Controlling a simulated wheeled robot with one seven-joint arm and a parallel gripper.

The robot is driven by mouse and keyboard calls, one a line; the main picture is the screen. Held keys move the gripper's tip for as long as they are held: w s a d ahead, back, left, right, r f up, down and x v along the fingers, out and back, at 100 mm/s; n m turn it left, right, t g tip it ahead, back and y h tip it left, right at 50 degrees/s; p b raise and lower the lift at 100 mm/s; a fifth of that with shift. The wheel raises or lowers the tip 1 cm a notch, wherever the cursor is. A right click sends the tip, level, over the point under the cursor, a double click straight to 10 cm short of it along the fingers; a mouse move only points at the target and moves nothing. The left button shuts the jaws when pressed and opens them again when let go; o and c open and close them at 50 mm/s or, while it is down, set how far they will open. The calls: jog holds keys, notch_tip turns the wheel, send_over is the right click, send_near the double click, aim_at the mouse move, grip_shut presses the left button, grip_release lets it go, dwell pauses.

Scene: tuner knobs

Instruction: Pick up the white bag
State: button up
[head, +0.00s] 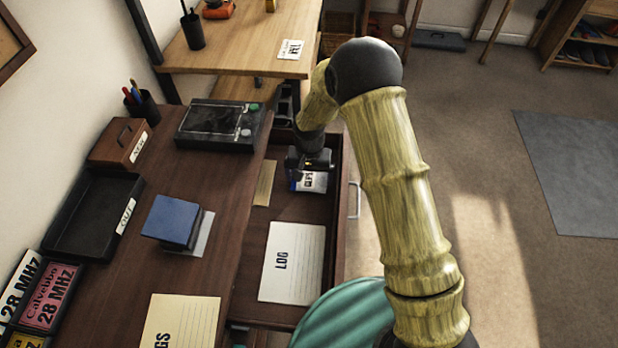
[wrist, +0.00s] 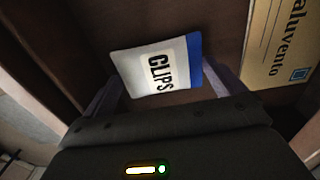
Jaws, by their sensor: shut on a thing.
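The white bag (head: 314,182) has a blue band and the word CLIPS on it. In the head view it is in the open drawer, toward its far end, just below my gripper (head: 310,168). In the wrist view the bag (wrist: 158,68) sits between the two fingers of my gripper (wrist: 165,88), which are shut on it. I cannot tell whether the bag touches the drawer floor.
The open drawer (head: 304,210) also holds a LOG folder (head: 292,262) and a tan envelope (head: 264,184), which lies right of the bag in the wrist view. The desk (head: 225,165) stands left of the drawer, with a dark device (head: 215,125) on it. A wooden table (head: 245,50) stands behind.

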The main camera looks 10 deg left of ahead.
aim_at(310, 179)
notch_tip(310, 179, up, 9)
dwell(0.3)
jog(key=shift+r, duration=0.1)
dwell(0.4)
